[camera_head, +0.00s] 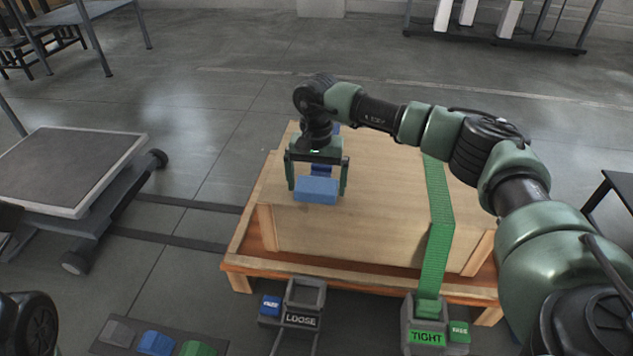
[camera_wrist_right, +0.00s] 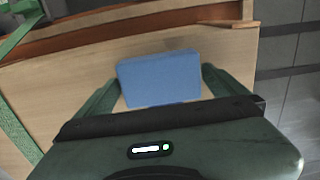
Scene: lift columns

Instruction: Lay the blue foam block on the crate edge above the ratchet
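The blue foam block (camera_head: 317,190) is between the fingers of my right gripper (camera_head: 318,186), near the front edge of the wooden crate (camera_head: 385,215). The wrist view shows the block (camera_wrist_right: 160,78) with a finger against each end, so the gripper is shut on it. I cannot tell whether the block touches the crate. A blue strap (camera_head: 321,170) shows just behind the block, mostly hidden by the gripper. The ratchet labelled LOOSE (camera_head: 303,295), with a blue tag, stands below the crate's front. My left gripper is not in view.
A green strap (camera_head: 437,215) crosses the crate on the right, down to a ratchet labelled TIGHT (camera_head: 428,325). The crate sits on a pallet (camera_head: 240,265). A grey-topped cart (camera_head: 70,165) stands left. Blue, green and grey pieces lie on a floor tray (camera_head: 125,345).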

